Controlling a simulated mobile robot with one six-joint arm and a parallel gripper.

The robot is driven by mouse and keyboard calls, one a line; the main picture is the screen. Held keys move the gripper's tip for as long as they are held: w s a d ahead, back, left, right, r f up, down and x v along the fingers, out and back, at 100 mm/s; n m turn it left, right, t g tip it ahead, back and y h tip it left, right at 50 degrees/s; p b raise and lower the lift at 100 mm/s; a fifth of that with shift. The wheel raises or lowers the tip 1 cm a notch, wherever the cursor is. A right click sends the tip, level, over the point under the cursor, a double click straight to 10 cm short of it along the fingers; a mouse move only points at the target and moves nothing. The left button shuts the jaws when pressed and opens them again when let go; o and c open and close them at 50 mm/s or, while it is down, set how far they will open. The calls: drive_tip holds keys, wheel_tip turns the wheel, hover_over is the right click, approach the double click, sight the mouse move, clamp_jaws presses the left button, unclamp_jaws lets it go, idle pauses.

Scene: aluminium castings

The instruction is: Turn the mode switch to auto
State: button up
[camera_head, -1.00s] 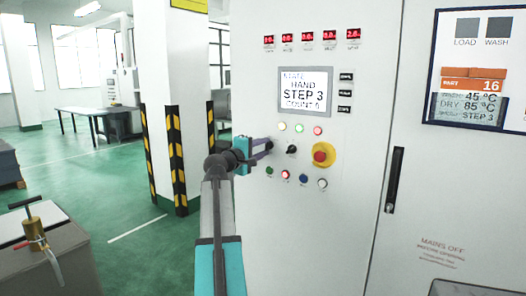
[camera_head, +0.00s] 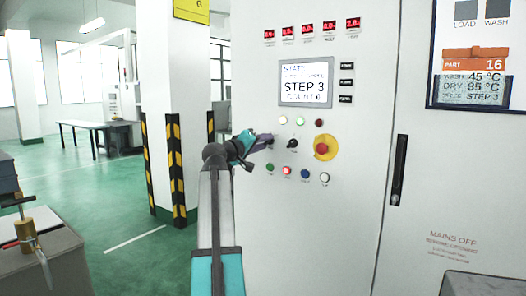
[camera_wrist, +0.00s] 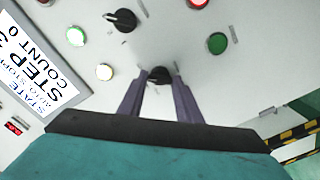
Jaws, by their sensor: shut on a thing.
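My gripper (camera_head: 266,140) is at the left side of the control panel, its purple fingers shut on a black rotary knob (camera_wrist: 158,74), which I take to be the mode switch. In the wrist view the two fingertips (camera_wrist: 159,80) sit on either side of this knob, and it is partly covered. The gripper is rolled and tilted against the panel. The panel display (camera_head: 305,83) shows STATE, a small line, STEP 3 and a COUNT line. In the wrist view the display (camera_wrist: 35,60) state line seems to read AUTO STOP, with its end cut off.
A second black knob (camera_head: 293,144) is right of the gripped one. A red mushroom button on a yellow plate (camera_head: 325,148) is further right. Several small lamps and buttons lie above and below. A striped pillar guard (camera_head: 176,165) stands left of the cabinet.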

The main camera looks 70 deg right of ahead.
drive_tip(key=shift+w+m+b, duration=0.1)
drive_tip(key=shift+m+b, duration=0.35)
drive_tip(key=shift+m, duration=0.05)
drive_tip(key=shift+r, duration=0.15)
drive_tip(key=o, duration=1)
drive_tip(key=shift+d, duration=0.1)
drive_tip(key=shift+o, duration=0.2)
drive_tip(key=v, duration=1.4)
